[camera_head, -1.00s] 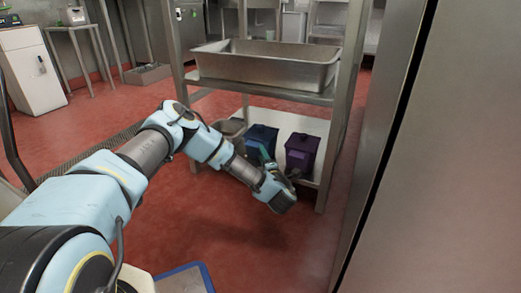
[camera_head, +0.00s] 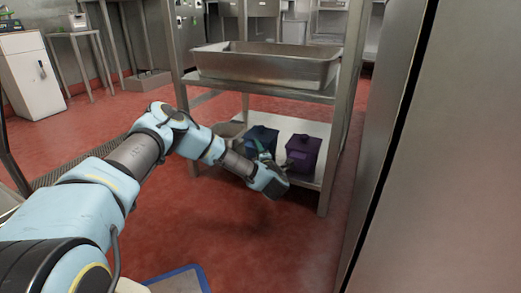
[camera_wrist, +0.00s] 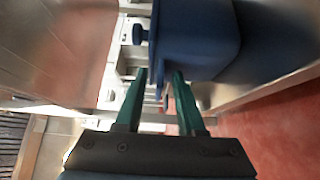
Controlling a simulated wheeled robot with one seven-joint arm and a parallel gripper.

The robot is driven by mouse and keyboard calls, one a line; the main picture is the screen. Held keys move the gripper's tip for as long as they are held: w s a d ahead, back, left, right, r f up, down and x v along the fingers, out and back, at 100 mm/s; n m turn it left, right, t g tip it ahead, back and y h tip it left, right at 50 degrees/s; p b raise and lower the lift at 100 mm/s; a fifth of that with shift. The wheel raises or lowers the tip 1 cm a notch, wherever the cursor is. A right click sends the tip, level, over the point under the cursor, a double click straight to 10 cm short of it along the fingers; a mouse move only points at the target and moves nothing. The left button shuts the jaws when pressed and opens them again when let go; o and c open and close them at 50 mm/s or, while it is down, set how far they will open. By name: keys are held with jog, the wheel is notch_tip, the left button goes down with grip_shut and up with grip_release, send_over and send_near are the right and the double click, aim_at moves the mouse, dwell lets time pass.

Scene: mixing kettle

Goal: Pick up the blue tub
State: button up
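The blue tub (camera_head: 262,135) stands on the lower shelf of the steel table, partly hidden behind my gripper in the head view. In the wrist view the blue tub (camera_wrist: 195,40) fills the top middle, with a small dark blue knob at its left side. My gripper (camera_wrist: 159,74) shows two green fingers spread apart, with their tips close to the tub's near edge. I cannot tell whether they touch it. In the head view my gripper (camera_head: 263,156) is low in front of the shelf, beside the tub.
A purple tub (camera_head: 303,151) stands close to the right of the blue one. A grey container (camera_head: 229,130) is at its left. A steel basin (camera_head: 265,66) sits on the level above. Table legs flank the shelf. A steel cabinet (camera_head: 450,150) bounds the right.

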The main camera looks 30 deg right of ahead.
grip_shut()
dwell(1.2)
